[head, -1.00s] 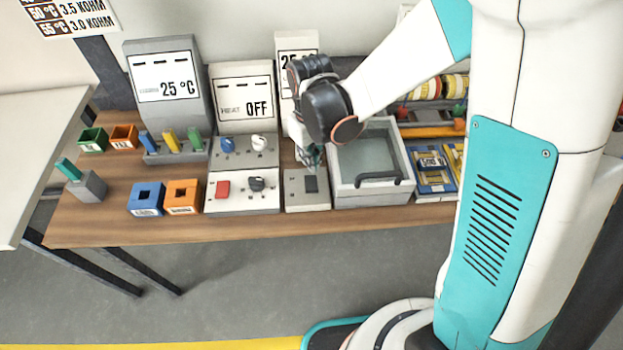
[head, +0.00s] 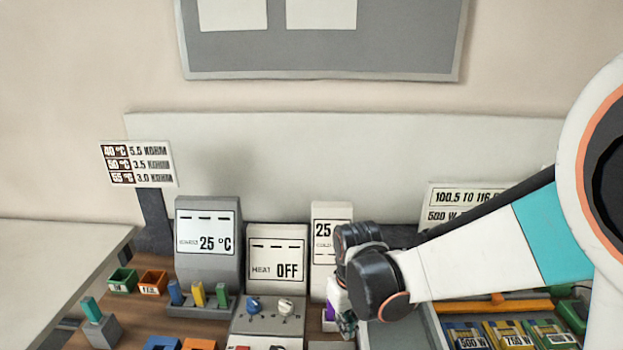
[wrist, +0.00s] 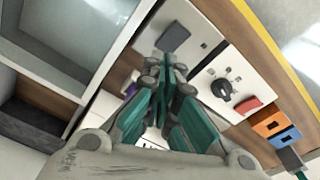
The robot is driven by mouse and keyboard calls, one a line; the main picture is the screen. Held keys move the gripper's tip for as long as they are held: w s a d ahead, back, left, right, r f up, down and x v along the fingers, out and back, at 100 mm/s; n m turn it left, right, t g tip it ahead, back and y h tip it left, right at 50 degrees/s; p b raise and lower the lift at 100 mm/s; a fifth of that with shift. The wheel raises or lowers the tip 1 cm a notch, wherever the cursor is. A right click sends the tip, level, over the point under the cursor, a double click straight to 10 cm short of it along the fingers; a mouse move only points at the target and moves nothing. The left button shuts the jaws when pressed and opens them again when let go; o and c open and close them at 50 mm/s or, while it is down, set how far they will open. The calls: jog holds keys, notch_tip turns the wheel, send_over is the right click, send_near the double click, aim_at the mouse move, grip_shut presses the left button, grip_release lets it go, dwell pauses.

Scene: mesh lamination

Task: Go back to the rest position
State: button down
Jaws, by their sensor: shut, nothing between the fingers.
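My gripper (head: 346,326) is above the workbench, in front of the narrow display that reads 25. It also shows in the wrist view (wrist: 166,70), where its teal fingers are closed together with nothing between them. The wrist view shows it over the panel with a dark square button (wrist: 173,37). No object hangs from the gripper. My arm reaches in from the right in the head view.
A 25 °C display (head: 208,243) and a heater display reading OFF (head: 276,266) stand at the back. Knobs, coloured blocks and small bins lie left of my gripper.

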jog(key=s+d+r+m+t+b, duration=0.3)
jog(key=s+d+r+t, duration=0.3)
jog(key=s+d+r, duration=0.5)
jog(key=shift+s+d+r+m, duration=0.3)
jog(key=shift+s+d+m, duration=0.5)
jog(key=shift+d, duration=0.15)
jog(key=c, duration=2.4)
grip_release()
